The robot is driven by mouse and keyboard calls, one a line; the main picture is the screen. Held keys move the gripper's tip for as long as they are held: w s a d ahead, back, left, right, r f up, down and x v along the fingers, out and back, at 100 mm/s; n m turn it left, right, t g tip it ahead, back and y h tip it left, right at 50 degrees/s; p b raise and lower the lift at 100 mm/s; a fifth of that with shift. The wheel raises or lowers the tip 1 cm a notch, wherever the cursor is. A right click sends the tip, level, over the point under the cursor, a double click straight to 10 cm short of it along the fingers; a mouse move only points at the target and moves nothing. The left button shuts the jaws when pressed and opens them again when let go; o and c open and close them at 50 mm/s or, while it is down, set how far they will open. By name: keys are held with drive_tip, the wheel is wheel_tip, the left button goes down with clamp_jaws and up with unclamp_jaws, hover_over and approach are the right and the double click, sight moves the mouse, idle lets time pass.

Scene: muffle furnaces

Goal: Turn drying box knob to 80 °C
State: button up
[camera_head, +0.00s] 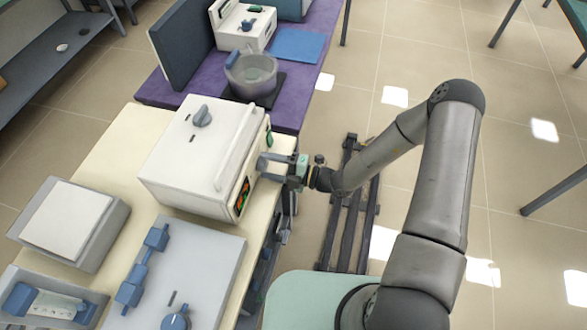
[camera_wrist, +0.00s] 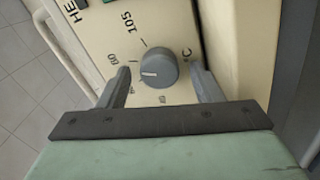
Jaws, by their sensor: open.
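The drying box (camera_head: 203,150) is a white box on the cream table, its front panel facing right. My gripper (camera_head: 268,162) is at that panel. In the wrist view, the grey round knob (camera_wrist: 158,70) sits on the cream panel between my two open fingers (camera_wrist: 160,72), with a gap visible on each side. Its white pointer line points left. Lower markings are partly hidden.
A pale box (camera_head: 70,220) and a grey-topped unit with blue parts (camera_head: 190,270) stand nearer on the table. A pot (camera_head: 250,75) stands on the purple table beyond the box. A pale handle bar (camera_wrist: 62,50) runs along the left in the wrist view. Open floor lies right.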

drive_tip(key=s+d+b, duration=0.3)
drive_tip(key=d, duration=1.4)
drive_tip(key=shift+d, duration=0.1)
drive_tip(key=s+d+r+m+g+h, duration=0.1)
drive_tip(key=s+d+r+m+h, duration=0.2)
drive_tip(key=r+m+h, duration=0.3)
drive_tip(key=s+d+r+m+h, duration=0.3)
drive_tip(key=s+r+m+h, duration=0.3)
drive_tip(key=m, duration=0.8)
drive_tip(key=s+d+r+m+g+h, duration=0.1)
drive_tip(key=s+d+r+m+h, duration=0.2)
drive_tip(key=s+r+m+h, duration=0.2)
wheel_tip(320, 180, up, 3)
drive_tip(key=m, duration=0.6)
drive_tip(key=shift+s+r+g+h, duration=0.2)
drive_tip(key=shift+g+h, duration=0.1)
drive_tip(key=shift+h, duration=0.1)
drive_tip(key=shift+c, duration=0.3)
